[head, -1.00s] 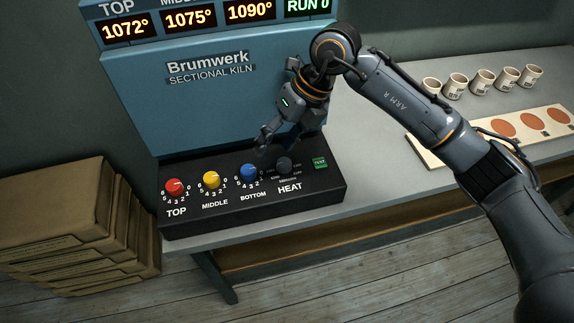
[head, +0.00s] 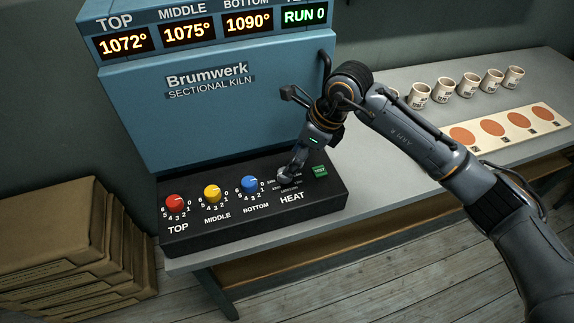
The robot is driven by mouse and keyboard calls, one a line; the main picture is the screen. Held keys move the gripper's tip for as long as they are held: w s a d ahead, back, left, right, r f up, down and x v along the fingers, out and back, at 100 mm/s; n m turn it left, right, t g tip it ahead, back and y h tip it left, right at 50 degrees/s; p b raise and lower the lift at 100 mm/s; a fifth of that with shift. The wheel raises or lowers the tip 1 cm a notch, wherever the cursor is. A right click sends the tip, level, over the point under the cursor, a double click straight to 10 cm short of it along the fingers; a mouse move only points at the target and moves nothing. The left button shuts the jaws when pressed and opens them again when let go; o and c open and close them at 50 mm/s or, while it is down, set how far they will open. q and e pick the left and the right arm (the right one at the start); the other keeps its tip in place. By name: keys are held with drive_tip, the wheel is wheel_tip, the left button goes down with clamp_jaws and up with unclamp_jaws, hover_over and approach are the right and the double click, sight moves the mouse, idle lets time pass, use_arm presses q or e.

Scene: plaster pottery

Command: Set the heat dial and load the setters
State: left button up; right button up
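The control panel (head: 232,232) of the blue kiln (head: 200,115) carries a red TOP dial (head: 174,202), a yellow MIDDLE dial (head: 212,193) and a blue BOTTOM dial (head: 249,184). My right gripper (head: 287,178) is down at the dark HEAT dial, its fingers covering it. I cannot tell whether they grip the dial. A green button (head: 320,171) sits right of it. Several white cups (head: 445,88) stand in a row behind a pale board (head: 515,129) with orange discs. My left gripper is not in view.
The grey table (head: 385,165) is clear between the panel and the board, beneath my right arm. Stacked brown boxes (head: 60,235) stand on the floor at left.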

sight(283, 179)
drive_tip(key=x, duration=0.5)
drive_tip(key=shift+a+f+p, duration=0.15)
drive_tip(key=shift+f+p, duration=0.2)
drive_tip(key=shift+p, duration=0.05)
